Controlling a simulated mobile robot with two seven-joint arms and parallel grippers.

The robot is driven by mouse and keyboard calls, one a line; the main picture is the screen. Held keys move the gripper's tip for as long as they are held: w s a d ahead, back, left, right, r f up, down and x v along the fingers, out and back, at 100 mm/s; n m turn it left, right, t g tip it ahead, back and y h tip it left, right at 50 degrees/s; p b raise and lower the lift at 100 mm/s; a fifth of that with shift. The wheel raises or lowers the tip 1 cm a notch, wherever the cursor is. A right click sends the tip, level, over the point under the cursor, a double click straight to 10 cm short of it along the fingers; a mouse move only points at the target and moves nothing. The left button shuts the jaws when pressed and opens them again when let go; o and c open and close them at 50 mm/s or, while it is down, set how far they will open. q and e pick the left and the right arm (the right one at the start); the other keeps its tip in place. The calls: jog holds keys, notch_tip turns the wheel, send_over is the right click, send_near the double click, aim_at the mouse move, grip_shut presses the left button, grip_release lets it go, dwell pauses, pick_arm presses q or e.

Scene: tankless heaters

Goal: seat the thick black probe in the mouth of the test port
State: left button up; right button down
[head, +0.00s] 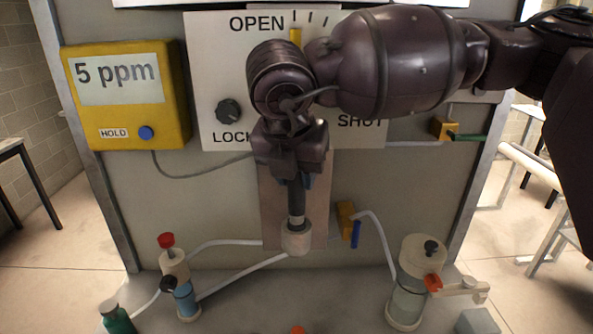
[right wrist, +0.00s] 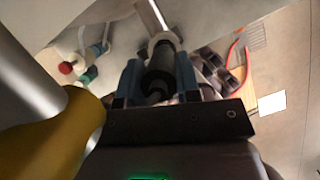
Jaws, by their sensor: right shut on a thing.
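The thick black probe (head: 296,203) points down, upright, in front of the grey panel. My right gripper (head: 296,181) is shut on its upper part. In the right wrist view, the probe (right wrist: 160,68) lies between the two blue fingers of my right gripper (right wrist: 159,78). The white round test port (head: 296,240) is directly below the probe. The probe's lower end, with a pale band, meets the port's mouth and looks lined up with it. How deep the probe sits is hidden. My left gripper is out of view.
A yellow meter (head: 130,95) reading "5 ppm" hangs at the left. A valve with a blue handle (head: 355,234) is close right of the port. White hoses run to a left canister (head: 183,290) and a right canister (head: 408,285). A green bottle (head: 117,317) stands front left.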

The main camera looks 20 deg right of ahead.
jog(key=shift+f, duration=0.2)
jog(key=c, duration=0.8)
grip_release()
jog(key=shift+r, duration=0.1)
jog(key=shift+r, duration=0.3)
jog(key=shift+b+v, duration=0.3)
jog(key=shift+v, duration=5.6)
jog(key=shift+f, duration=0.1)
